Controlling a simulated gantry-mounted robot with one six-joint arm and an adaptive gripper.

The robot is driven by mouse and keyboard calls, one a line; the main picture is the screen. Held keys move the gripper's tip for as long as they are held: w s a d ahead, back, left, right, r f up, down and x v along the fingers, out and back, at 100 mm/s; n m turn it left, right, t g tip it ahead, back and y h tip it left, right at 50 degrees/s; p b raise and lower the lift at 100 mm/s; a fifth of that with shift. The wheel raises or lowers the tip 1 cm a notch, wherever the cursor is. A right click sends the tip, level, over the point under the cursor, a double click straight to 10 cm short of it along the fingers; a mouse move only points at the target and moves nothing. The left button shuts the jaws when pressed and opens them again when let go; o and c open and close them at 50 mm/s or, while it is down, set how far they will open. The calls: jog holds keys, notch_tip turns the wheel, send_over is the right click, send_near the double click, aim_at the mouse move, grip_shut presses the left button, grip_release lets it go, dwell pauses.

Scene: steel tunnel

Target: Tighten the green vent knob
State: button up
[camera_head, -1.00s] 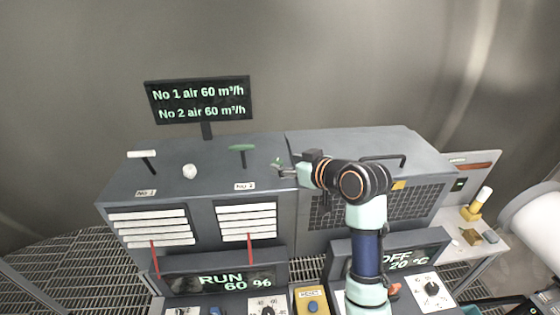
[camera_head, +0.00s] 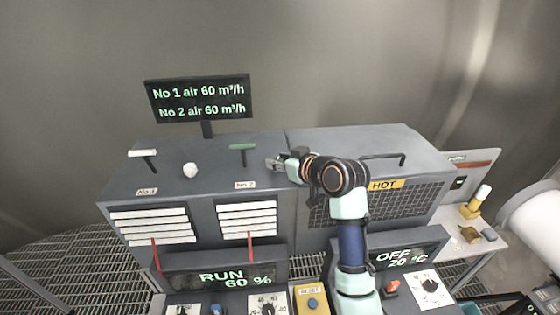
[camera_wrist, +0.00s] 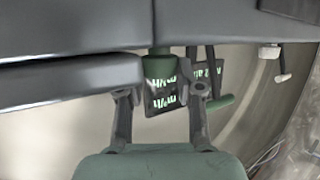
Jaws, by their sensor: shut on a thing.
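The green vent knob (camera_wrist: 160,84) is a short green cylinder on a stem under the cabinet's edge in the wrist view. My gripper (camera_wrist: 160,95) has one finger on each side of it and is shut on it. In the head view my gripper (camera_head: 272,163) is at the cabinet top, right of the green T-handle, and hides the knob. How far the knob is screwed in cannot be told.
A green T-handle (camera_head: 243,148) stands close left of my gripper. A white knob (camera_head: 190,170) and a white T-handle (camera_head: 143,154) stand further left. A display (camera_head: 200,98) rises behind. A cabinet with a black handle (camera_head: 383,158) and HOT label (camera_head: 384,185) is at right.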

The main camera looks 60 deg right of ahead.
jog(key=shift+a+r+m+h+p, duration=0.1)
jog(key=shift+r+m+h+p, duration=0.05)
jog(key=shift+m+h+p, duration=0.2)
jog(key=shift+w+a+r+m+g+h+p, duration=0.1)
jog(key=shift+w+m+g+h+p, duration=0.05)
jog(key=shift+m+g+h+p, duration=0.75)
jog(key=m+g+h, duration=0.1)
jog(key=m+g+h+p, duration=0.1)
jog(key=m+h, duration=0.1)
jog(key=shift+w+a+m+g, duration=0.1)
jog(key=shift+w+m+g, duration=0.15)
jog(key=shift+g, duration=0.15)
jog(key=m+g, duration=0.1)
jog(key=m+g+h, duration=0.1)
jog(key=m+g, duration=0.1)
jog(key=shift+w+f+m+g+h+b, duration=0.1)
jog(key=shift+f+m+g+h+b, duration=0.2)
jog(key=shift+g+h+b, duration=0.1)
jog(key=shift+w+m+g+b, duration=0.1)
jog(key=shift+m+g+b, duration=1.45)
jog(key=shift+m+g, duration=0.65)
jog(key=shift+g, duration=0.4)
jog(key=o, duration=1.2)
jog(key=shift+c, duration=0.2)
